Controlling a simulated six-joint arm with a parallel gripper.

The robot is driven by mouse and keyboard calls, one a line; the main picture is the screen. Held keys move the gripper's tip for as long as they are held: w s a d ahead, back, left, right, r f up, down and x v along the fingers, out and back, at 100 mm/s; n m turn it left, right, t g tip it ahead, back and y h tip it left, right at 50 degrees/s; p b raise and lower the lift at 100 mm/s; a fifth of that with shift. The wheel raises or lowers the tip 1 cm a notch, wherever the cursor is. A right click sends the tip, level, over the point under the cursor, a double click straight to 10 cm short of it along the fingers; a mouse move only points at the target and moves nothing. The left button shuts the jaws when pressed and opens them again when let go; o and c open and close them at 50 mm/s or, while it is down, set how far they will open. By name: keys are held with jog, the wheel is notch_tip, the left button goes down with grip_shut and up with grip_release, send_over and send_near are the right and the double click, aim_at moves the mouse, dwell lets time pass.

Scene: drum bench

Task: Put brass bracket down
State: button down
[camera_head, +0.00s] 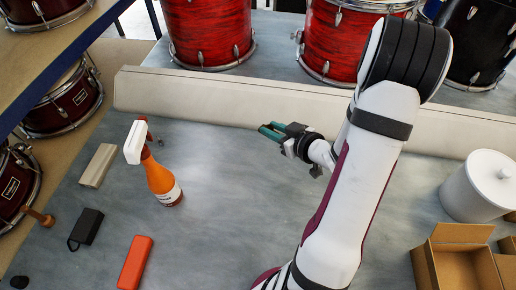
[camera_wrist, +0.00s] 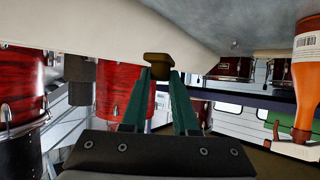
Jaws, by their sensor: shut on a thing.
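The brass bracket (camera_wrist: 158,59) shows in the wrist view as a small, dark brass-brown piece at the tips of my gripper's two teal fingers. My gripper (camera_wrist: 158,80) is shut on it. In the head view my gripper (camera_head: 268,131) is over the middle of the bench, pointing left, in front of the long pale ledge. I cannot make out the bracket at the fingertips in that view. How high the bracket is above the bench is hard to tell.
An orange spray bottle (camera_head: 162,182) stands upright on the grey bench (camera_head: 225,215), left of my gripper. A white canister (camera_head: 482,186) and open cardboard box (camera_head: 455,262) are right. Bench between is clear.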

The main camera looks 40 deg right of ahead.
jog(key=s+d, duration=0.5)
jog(key=s, duration=0.7)
jog(key=n+y, duration=0.1)
send_over(274, 164)
jog(key=f, duration=0.7)
jog(key=shift+s+f, duration=0.1)
jog(key=shift+s, duration=0.1)
notch_tip(274, 164, down, 4)
jog(key=shift+w+f, duration=0.1)
jog(key=shift+w, duration=0.05)
jog(key=shift+f, duration=0.1)
jog(key=c, duration=0.7)
grip_release()
